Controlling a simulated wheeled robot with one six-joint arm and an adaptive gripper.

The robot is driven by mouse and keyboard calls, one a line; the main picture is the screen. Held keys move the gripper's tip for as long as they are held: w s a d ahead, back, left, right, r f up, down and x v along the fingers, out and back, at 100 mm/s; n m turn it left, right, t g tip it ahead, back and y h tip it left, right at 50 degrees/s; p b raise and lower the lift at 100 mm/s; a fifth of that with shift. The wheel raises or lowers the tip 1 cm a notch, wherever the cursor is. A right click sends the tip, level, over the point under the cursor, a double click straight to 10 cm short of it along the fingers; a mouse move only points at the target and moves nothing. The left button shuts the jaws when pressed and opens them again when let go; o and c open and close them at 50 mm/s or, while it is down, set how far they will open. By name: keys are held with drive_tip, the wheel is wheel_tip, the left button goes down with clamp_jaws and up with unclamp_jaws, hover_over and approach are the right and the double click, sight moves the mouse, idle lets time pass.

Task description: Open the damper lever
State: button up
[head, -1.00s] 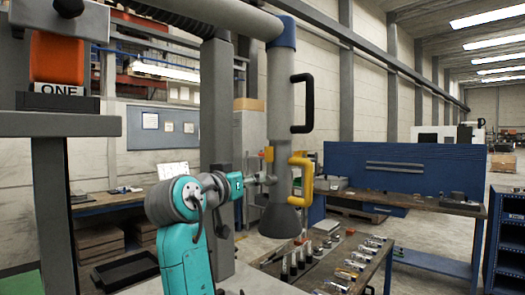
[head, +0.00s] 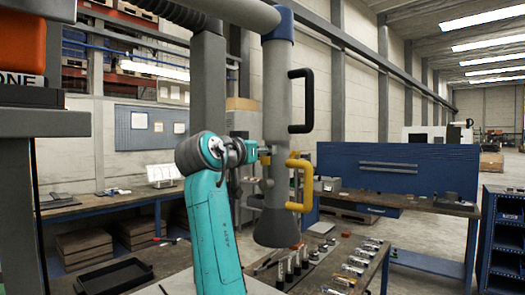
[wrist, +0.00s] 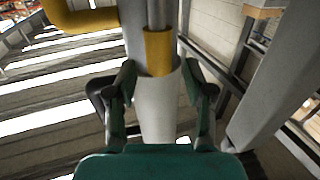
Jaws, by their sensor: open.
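The extraction arm's grey pipe (head: 278,95) hangs down to a dark conical hood (head: 277,228). A small yellow part (head: 265,158), which looks like the damper lever, is on the pipe's left side; it also shows in the wrist view (wrist: 158,52) above a pale grey cylinder (wrist: 157,105). My gripper (head: 259,152) is at the pipe's left side by this yellow part. In the wrist view its two fingers (wrist: 160,100) are apart, one on each side of the pale cylinder. I cannot tell whether they touch it.
A yellow handle (head: 302,185) and a black handle (head: 302,100) stick out on the pipe's right. A grey post (head: 208,85) stands behind my arm. A workbench with several metal parts (head: 345,270) is below right. An orange box (head: 22,45) is close at left.

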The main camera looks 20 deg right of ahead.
drive_tip(key=shift+w+d, duration=0.5)
clamp_jaws()
